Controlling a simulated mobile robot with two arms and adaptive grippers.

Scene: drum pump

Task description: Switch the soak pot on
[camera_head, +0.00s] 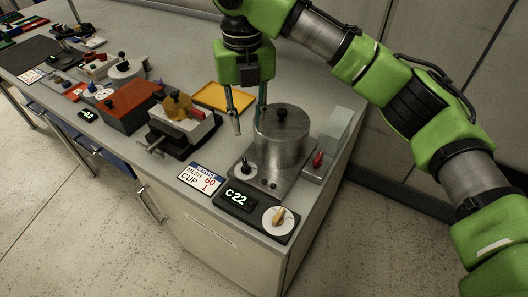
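The soak pot (281,150) is a steel cylinder with a black lid knob, standing near the front right corner of the bench. In front of it is a dark base with a lit display (238,198) reading "C 22". A white dial with an orange knob (279,217) sits at the base's front corner. A red lever (318,159) is on the pot's right. My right gripper (248,125) points down, open and empty, just behind and left of the pot. My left gripper is out of view.
A card (201,179) reading "MESH 60 CUP 1" lies left of the display. A vise-like device (183,122), a red-brown box (130,104) and a yellow tray (221,97) stand further left. The bench's front edge (190,198) is close; my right arm spans the upper right.

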